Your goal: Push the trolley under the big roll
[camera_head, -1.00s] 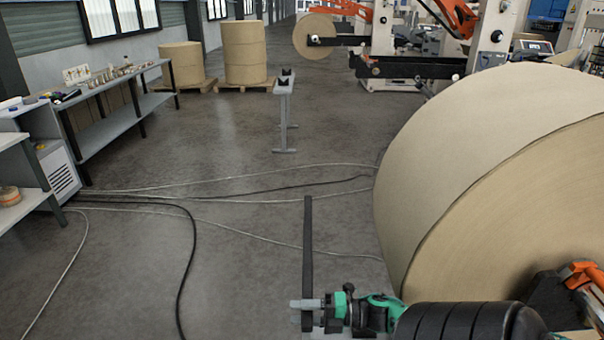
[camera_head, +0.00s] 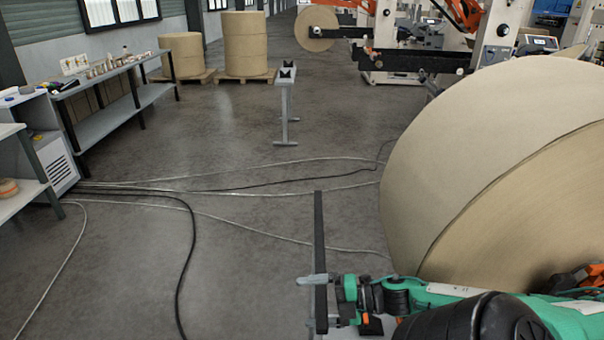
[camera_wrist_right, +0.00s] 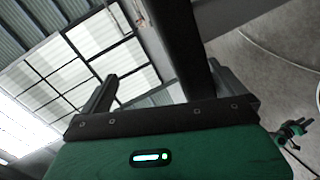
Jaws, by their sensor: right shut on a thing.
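The big roll (camera_head: 470,150) of brown kraft paper fills the right side of the head view. A dark straight bar (camera_head: 319,215), which looks like the trolley's handle, stands left of the roll, with floor between them. My right gripper (camera_head: 320,281) is shut on this bar near its lower end in the picture. In the right wrist view the bar (camera_wrist_right: 172,40) passes between the two fingers (camera_wrist_right: 165,90). The rest of the trolley is mostly hidden or out of frame. A small green and dark part (camera_wrist_right: 290,132) at the wrist view's right edge may be my left arm; its jaws are unclear.
Cables (camera_head: 190,240) cross the floor left of the bar. A grey stand (camera_head: 285,105) stands farther back. A workbench (camera_head: 115,115) runs along the left, and upright rolls (camera_head: 245,45) stand on pallets behind. Machinery (camera_head: 410,60) is at the back right.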

